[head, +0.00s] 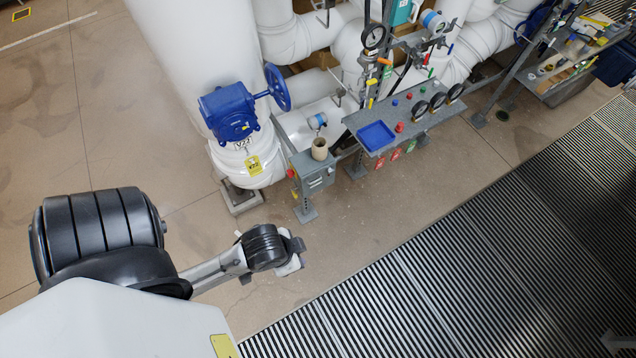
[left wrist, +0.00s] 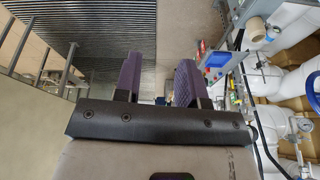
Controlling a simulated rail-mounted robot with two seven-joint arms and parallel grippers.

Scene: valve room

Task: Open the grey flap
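A grey box (head: 313,172) stands on a short post left of the control panel in the head view. Its front carries a small grey panel that may be the flap; it looks closed, but it is too small to be sure. My left gripper (head: 291,257) is below and left of the box, apart from it. In the left wrist view its two purple fingers (left wrist: 158,82) are spread with nothing between them. My right gripper is in neither view.
A tan cup or roll (head: 320,149) sits on the box. A panel with a blue tray (head: 376,136), gauges and knobs is to its right. A blue valve actuator (head: 228,112) is at the left. Floor in front is clear; grating (head: 420,275) lies at right.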

